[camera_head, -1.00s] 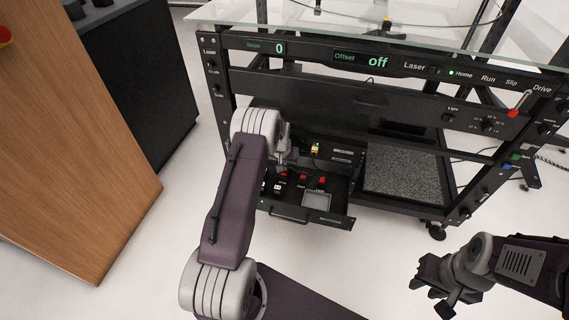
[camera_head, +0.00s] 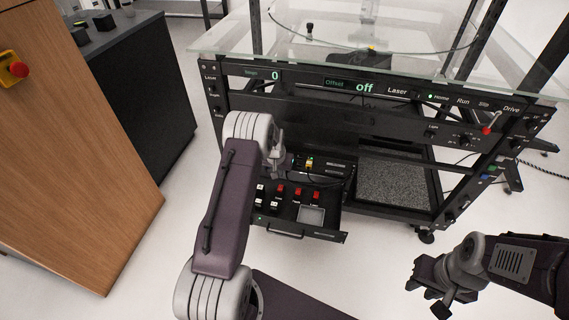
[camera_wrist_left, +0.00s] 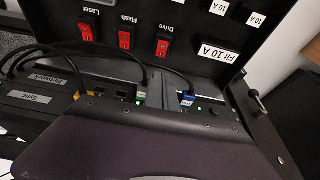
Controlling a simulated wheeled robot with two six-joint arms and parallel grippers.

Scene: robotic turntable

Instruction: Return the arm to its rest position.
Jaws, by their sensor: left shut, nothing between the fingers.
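My left arm reaches in from the left in the head view, with the left gripper (camera_head: 279,168) beside the open drawer's back-left part. It is shut and holds nothing. The black drawer (camera_head: 335,238) is pulled out of the turntable frame and carries red switches (camera_head: 298,193) and a grey square panel (camera_head: 311,213). In the left wrist view, red switches (camera_wrist_left: 125,40) labelled Laser, Flash and Drive face a unit with plugged cables, including a blue plug (camera_wrist_left: 187,99). My right gripper (camera_head: 430,288) is at the lower right, away from the frame; its finger gap is unclear.
The turntable frame (camera_head: 300,107) with its glass top (camera_head: 330,45) stands behind the drawer. A wooden panel (camera_head: 75,150) and a dark cabinet (camera_head: 150,90) are at the left. White floor (camera_head: 390,265) is clear between the drawer and my right gripper.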

